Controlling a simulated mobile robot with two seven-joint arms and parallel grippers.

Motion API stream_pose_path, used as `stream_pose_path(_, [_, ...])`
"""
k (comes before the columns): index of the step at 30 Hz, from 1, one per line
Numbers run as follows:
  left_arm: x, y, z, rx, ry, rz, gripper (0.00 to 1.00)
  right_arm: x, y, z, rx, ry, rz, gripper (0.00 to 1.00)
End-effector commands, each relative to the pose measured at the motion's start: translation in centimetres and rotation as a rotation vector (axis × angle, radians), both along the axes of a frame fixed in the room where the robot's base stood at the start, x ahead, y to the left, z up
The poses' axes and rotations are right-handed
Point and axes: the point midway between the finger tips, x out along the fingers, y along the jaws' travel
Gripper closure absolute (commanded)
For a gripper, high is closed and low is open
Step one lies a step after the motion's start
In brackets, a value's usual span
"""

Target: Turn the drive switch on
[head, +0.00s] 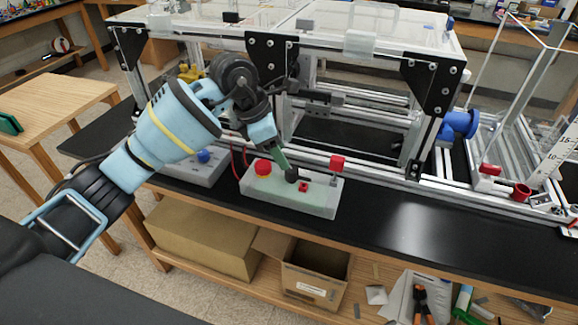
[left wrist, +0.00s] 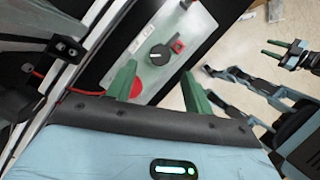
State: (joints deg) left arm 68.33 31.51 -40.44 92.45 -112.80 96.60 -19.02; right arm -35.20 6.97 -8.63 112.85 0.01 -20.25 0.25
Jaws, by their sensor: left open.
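A pale control box (head: 318,203) sits at the front edge of the black bench. On its top are a round red button (head: 263,168), a black rotary knob (head: 291,175) and a small red part (head: 303,187). The left wrist view shows the red button (left wrist: 138,88), the knob (left wrist: 160,54) with a pale pointer mark, and the red part (left wrist: 177,46). No label is readable. My left gripper (head: 284,166) is above the box, its open green fingers (left wrist: 160,76) pointing toward the knob, with nothing between them. My right gripper (left wrist: 272,48) shows only in the left wrist view, open and empty.
An aluminium extrusion frame (head: 345,160) with black corner plates stands right behind the box. Another grey box with a blue knob (head: 204,156) lies to the left. A red block (head: 337,163) is at the right end. The bench front at right is clear.

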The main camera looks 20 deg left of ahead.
Motion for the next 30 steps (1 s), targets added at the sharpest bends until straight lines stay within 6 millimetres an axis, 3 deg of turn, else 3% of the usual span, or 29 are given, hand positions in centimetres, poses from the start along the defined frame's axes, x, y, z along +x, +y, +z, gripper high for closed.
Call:
stream_pose_path(6, [0.5,-1.2,-3.2,-0.001,0.005,-0.002,0.48,0.0,-0.1,0.0,-0.003,-0.002,0.003,0.64])
stream_pose_path(12, [0.9,-1.9,-5.3,-0.001,0.001,-0.002,0.48,0.0,-0.1,0.0,-0.002,0.0,0.002,0.64])
stream_pose_path(24, [1.1,-2.2,-5.9,-0.001,-0.001,-0.001,0.48,0.0,0.0,0.0,0.0,-0.001,-0.001,0.64])
stream_pose_path(30, [1.1,-2.2,-5.9,-0.001,-0.001,-0.001,0.75,0.0,0.1,0.0,0.003,0.0,-0.004,0.64])
